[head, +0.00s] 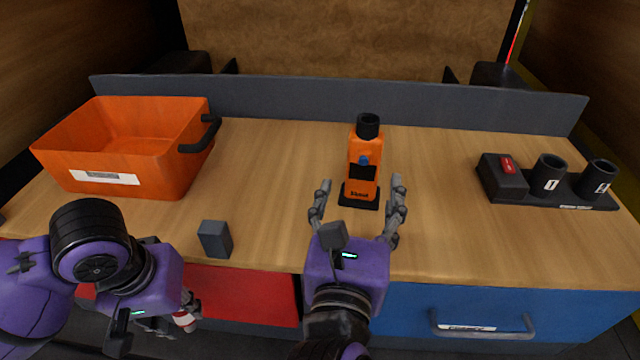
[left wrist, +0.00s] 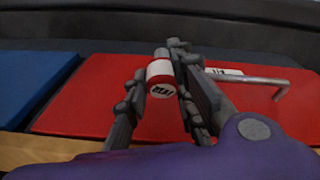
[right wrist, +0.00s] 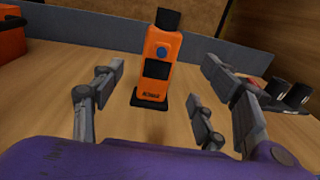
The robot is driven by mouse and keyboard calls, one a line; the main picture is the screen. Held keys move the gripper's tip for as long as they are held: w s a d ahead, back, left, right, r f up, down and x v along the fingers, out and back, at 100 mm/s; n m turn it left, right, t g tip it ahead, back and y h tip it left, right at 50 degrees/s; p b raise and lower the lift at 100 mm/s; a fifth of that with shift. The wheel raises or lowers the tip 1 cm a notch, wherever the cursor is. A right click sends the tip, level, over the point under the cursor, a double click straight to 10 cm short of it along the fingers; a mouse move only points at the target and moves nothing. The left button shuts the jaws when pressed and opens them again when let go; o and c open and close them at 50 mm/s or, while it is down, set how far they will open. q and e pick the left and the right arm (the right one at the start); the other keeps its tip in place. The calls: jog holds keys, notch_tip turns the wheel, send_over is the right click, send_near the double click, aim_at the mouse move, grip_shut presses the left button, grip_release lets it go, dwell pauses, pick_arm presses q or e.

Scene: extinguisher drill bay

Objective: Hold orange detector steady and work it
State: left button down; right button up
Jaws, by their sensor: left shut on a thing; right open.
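The orange detector (head: 361,150) stands upright on a black base on the table, with a black top, a dark screen and a blue button. It also shows in the right wrist view (right wrist: 158,50). My right gripper (head: 361,192) is open, its fingers spread on the near side of the detector, one to each side, with no contact visible. My left gripper (head: 176,318) is low in front of the table's front edge, shut on a small white and red cylinder (left wrist: 160,78) with dark lettering, too small to read surely. Its fingers partly hide the cylinder.
An orange bin (head: 120,185) with a dark handle stands at left. A small grey block (head: 214,239) sits near the front edge. A black holder (head: 503,180) with a red switch and numbered cups is at right. Red (head: 245,290) and blue (head: 400,305) drawer fronts are below.

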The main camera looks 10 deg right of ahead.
aim_at(365, 153)
pick_arm(q)
jog(key=shift+r, duration=0.3)
jog(key=r+p, duration=0.2)
jog(key=r, duration=0.1)
jog(key=shift+w, duration=0.2)
pick_arm(e)
jog(key=x, duration=0.9)
jog(key=shift+w+r, duration=0.15)
jog(key=shift+w, duration=0.15)
pick_arm(q)
jog(key=shift+r, duration=0.25)
pick_arm(e)
jog(key=shift+x, duration=0.9)
jog(key=c, duration=1.7)
jog(key=shift+o, duration=0.2)
